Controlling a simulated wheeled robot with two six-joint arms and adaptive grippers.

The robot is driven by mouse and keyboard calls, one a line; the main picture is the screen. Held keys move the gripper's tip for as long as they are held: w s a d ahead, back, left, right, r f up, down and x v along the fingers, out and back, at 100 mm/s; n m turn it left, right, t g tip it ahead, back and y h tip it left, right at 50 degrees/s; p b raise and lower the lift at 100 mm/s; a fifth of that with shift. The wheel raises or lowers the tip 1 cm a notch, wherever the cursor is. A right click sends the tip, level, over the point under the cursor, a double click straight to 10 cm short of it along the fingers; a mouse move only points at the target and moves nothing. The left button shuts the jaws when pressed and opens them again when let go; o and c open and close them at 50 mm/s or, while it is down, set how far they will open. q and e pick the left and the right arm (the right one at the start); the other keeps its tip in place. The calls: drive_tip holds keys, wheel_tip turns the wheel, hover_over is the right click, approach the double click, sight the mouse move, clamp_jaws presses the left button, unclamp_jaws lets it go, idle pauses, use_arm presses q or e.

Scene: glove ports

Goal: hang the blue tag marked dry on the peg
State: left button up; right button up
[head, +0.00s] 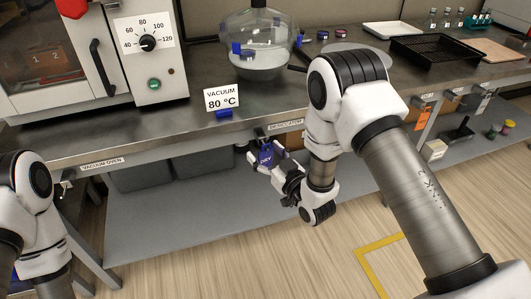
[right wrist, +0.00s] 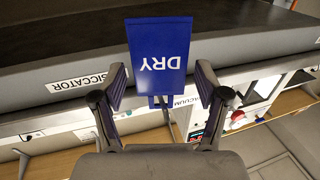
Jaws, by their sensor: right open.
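The blue tag (head: 266,157) marked DRY is at the front edge of the bench, below the DESICCATOR label. The gripper is open. A small dark piece shows at the bench edge just above the tag in the head view; I cannot tell whether it is the peg or whether the tag hangs on it. My left gripper is out of view.
The bench (head: 190,125) carries a vacuum oven (head: 60,60), a glass desiccator (head: 258,45), a VACUUM 80 °C sign (head: 222,99) and a black tray (head: 440,50). An orange tag (head: 423,118) hangs at the right.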

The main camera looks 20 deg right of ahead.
drive_tip(key=v, duration=1.2)
drive_tip(key=s+f+g+h, duration=0.1)
drive_tip(key=s+f+g, duration=0.35)
drive_tip(key=f, duration=0.35)
drive_tip(key=s+f+g+h, duration=0.2)
drive_tip(key=s+f+g, duration=0.25)
drive_tip(key=f, duration=0.45)
drive_tip(key=s+d+f+m+g+h, duration=0.1)
drive_tip(key=s+d+f+m+g, duration=0.2)
drive_tip(key=s, duration=0.5)
drive_tip(key=s+d+f+m+g+h, duration=0.1)
drive_tip(key=s+f+g, duration=0.2)
drive_tip(key=s+g, duration=0.3)
wheel_tip(320, 180, up, 17)
drive_tip(key=s+p, duration=0.2)
drive_tip(key=p, duration=1.5)
drive_tip(key=shift+s+t+p, duration=0.3)
